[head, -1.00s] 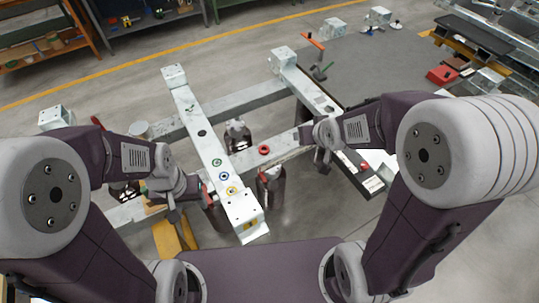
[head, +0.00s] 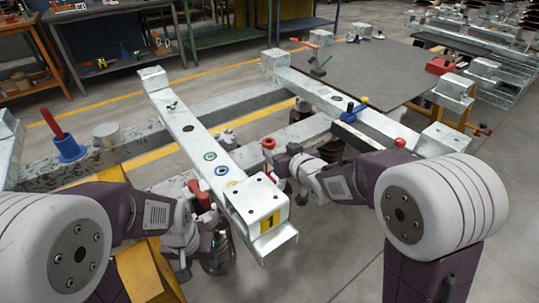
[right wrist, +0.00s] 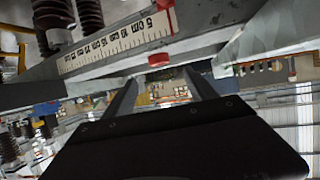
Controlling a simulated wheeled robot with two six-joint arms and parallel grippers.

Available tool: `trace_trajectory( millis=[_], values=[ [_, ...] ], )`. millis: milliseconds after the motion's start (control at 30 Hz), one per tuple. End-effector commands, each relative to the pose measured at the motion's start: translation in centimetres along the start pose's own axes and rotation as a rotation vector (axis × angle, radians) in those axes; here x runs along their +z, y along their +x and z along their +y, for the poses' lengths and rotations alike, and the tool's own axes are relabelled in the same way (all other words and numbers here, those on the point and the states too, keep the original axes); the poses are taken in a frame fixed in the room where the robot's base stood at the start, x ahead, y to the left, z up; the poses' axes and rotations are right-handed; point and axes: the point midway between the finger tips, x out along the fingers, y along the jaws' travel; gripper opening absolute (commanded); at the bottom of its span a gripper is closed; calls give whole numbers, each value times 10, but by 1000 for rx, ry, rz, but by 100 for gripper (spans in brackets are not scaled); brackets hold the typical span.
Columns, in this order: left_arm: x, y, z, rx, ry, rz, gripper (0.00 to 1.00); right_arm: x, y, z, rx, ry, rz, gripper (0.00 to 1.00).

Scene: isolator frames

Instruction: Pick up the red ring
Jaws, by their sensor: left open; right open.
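The red ring (head: 268,142) is small and sits on the grey cross beam right of the light middle beam in the head view. My right gripper (head: 284,177) is close to it, just below it in the picture, with no visible grip on it. In the right wrist view the open fingers (right wrist: 160,78) point toward a small red piece (right wrist: 158,60) on the beam's edge. I cannot tell for certain that it is the ring. My left gripper (head: 198,250) is open, low beside the near end of the middle beam, partly hidden by my arm.
The light middle beam (head: 186,128) carries a green ring (head: 210,156) and a blue ring (head: 222,171). A blue base with a red handle (head: 66,148) stands at left. Gaps separate the beams.

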Motion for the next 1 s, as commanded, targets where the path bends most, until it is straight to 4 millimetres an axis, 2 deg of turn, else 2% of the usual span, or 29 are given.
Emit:
trace_trajectory(
  millis=[67, 267, 467, 600, 700, 967, 1000],
  values=[
    [0, 0, 0, 0, 0, 0, 52, 0, 3, 0, 0, 0, -1, 66],
    [1, 11, 0, 0, 0, 0, 52, 1, 34, 0, 1, 0, -1, 66],
    [1, 14, 0, 0, 0, 0, 52, 1, 43, 1, 1, 0, -2, 66],
    [3, 28, -1, 0, 0, 0, 52, 7, 70, 1, 1, 0, -1, 66],
    [3, 30, -1, 0, 0, 0, 52, 4, 84, 0, 0, 1, -2, 66],
    [3, 30, -1, 0, 0, 0, 52, 2, 90, 0, 0, 1, -2, 66],
    [3, 30, -1, 0, 0, 0, 52, 2, 90, 0, 0, 1, -2, 63]
  ],
)
